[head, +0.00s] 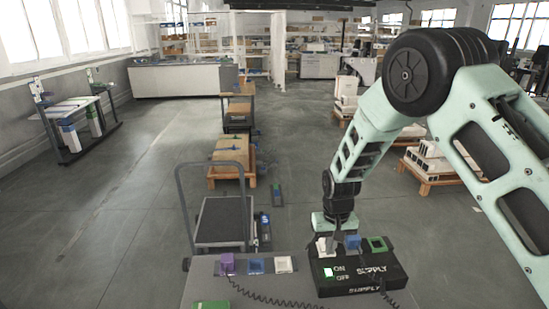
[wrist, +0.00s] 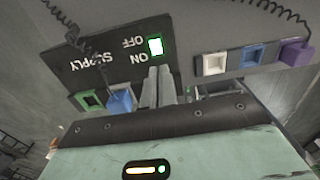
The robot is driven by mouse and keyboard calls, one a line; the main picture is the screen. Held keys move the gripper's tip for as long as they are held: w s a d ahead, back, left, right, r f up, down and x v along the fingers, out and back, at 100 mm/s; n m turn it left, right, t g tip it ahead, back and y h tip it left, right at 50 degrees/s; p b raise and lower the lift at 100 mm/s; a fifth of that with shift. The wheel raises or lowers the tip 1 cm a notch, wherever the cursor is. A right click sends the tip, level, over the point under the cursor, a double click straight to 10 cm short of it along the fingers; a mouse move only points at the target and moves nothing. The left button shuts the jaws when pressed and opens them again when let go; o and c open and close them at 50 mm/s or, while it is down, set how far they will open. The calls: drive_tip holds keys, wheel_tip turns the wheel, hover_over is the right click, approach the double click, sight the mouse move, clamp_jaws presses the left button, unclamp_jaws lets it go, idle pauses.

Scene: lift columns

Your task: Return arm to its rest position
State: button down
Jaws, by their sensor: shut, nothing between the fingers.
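My gripper (head: 326,250) is at the end of my pale green arm, which reaches forward and down to the black supply box (head: 390,272). In the wrist view, my gripper (wrist: 161,78) has its two fingers together with nothing between them. The fingertips are close to the lit green-white switch (wrist: 155,45) beside the ON and OFF lettering. I cannot tell if they touch the box. The switch (head: 328,272) shows lit in the head view too. A blue plug (head: 352,242) and a green socket (head: 377,244) are at the box's back edge.
Purple (head: 227,263), blue (head: 256,266) and white (head: 284,264) connectors sit on the grey tabletop (head: 200,286) left of the box. Coiled black cords hang nearby. A trolley (head: 222,222) stands beyond the table. Open floor (head: 110,220) lies to the left.

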drive_tip(key=s+a+r+n+y+b, duration=0.1)
drive_tip(key=s+a+r+n+b, duration=0.1)
drive_tip(key=s+a+r, duration=0.35)
drive_tip(key=s+a+r+n+b, duration=0.1)
drive_tip(key=s+a+r+n, duration=0.15)
drive_tip(key=s+r, duration=0.5)
drive_tip(key=s+d+r+n+b, duration=0.2)
drive_tip(key=s+n, duration=0.1)
drive_tip(key=s, duration=1.6)
drive_tip(key=shift+s+h+b, duration=0.3)
drive_tip(key=shift+s+b, duration=0.05)
drive_tip(key=shift+b, duration=0.05)
